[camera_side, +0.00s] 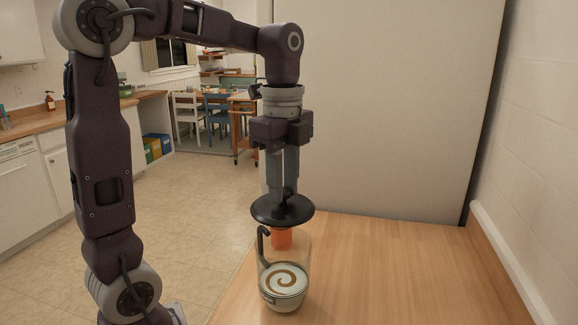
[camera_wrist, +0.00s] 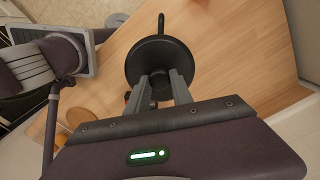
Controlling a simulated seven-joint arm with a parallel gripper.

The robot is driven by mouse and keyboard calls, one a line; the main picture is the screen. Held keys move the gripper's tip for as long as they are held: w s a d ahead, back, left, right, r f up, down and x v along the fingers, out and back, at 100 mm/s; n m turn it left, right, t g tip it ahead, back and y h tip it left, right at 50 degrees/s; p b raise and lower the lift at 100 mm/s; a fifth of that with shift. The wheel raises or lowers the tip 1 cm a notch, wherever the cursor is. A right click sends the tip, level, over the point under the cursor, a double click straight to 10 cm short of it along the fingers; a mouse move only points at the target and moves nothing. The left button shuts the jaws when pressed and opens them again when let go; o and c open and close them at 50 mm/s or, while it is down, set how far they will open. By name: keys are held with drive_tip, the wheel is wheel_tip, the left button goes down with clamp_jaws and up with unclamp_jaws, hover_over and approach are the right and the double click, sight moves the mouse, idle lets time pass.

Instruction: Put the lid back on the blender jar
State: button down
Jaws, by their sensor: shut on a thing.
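My gripper (camera_side: 283,190) points straight down and is shut on the black round lid (camera_side: 268,211). It holds the lid level, by a knob on its top. In the side view the lid appears just above the jar's rim. In the wrist view the lid (camera_wrist: 158,62) lies between and beyond my fingertips (camera_wrist: 160,82) and hides most of the jar; only a dark handle shows past its far edge.
The wooden counter (camera_side: 400,270) is clear to the right of the jar. An orange object (camera_side: 282,238) shows behind the jar's upper part. A tall pale panel (camera_side: 390,100) stands behind the counter, and a white wall (camera_side: 535,150) bounds it at right.

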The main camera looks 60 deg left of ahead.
sight(284, 205)
drive_tip(key=shift+f, duration=3.3)
drive_tip(key=shift+f, duration=0.2)
drive_tip(key=c, duration=0.6)
unclamp_jaws()
drive_tip(key=shift+r, duration=0.15)
drive_tip(key=shift+r, duration=3.4)
drive_tip(key=shift+c, duration=0.2)
